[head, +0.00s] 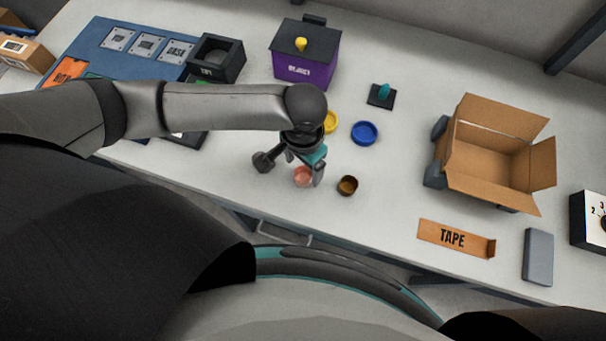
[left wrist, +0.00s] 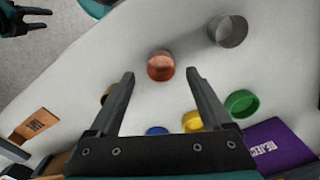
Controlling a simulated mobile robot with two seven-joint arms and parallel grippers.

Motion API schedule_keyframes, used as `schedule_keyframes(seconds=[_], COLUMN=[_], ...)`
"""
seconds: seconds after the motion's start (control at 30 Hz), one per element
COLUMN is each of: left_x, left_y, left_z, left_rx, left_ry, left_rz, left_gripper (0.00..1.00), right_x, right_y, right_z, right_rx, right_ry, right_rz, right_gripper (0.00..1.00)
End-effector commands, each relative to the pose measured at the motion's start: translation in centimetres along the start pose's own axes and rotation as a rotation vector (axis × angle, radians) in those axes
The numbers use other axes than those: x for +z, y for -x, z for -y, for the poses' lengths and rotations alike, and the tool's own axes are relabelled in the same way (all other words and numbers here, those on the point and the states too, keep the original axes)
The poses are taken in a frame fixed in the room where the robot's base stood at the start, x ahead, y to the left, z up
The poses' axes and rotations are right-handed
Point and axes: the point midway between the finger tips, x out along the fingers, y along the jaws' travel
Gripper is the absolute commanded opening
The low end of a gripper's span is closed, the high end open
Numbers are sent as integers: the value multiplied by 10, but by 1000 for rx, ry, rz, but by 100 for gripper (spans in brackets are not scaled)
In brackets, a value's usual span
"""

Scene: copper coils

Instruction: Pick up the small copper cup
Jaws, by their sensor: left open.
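The small copper cup (head: 302,177) stands on the pale table near its front edge, partly hidden in the head view by my left gripper (head: 305,165). In the left wrist view the copper cup (left wrist: 160,66) shows whole, just beyond and between the fingertips of my left gripper (left wrist: 160,73). Those fingers are spread wide, with nothing between them. My right gripper (left wrist: 38,19) shows at the top left corner of the left wrist view, over the floor, its fingers apart and empty. It does not show in the head view.
A brown cup (head: 347,186) stands right of the copper cup, a grey cup (left wrist: 229,31) on the other side. Blue (head: 364,133), yellow (head: 331,122) and green (left wrist: 242,103) round pieces lie behind. A purple box (head: 305,58) and an open carton (head: 490,150) stand farther off.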

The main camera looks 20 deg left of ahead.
Motion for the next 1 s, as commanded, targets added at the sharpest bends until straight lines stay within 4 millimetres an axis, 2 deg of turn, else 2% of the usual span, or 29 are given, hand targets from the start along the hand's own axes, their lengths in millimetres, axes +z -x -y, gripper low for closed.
schedule_keyframes(seconds=[0.1,0.2,0.5,1.0], left_x=[-1,-1,-1,-1], left_y=[-20,-30,-33,-32], left_z=[1,1,1,1], left_rx=[-1,-1,-1,-1], left_ry=[0,-1,-1,-1], left_rz=[2,1,-1,-1], left_gripper=[83,83,82,25], right_x=[-1,-2,-3,-4], right_y=[-5,-7,-7,-7], right_z=[0,0,0,0], right_rx=[0,0,0,0], right_ry=[1,1,2,2], right_rz=[-3,-5,-6,-8], right_gripper=[50,50,50,50])
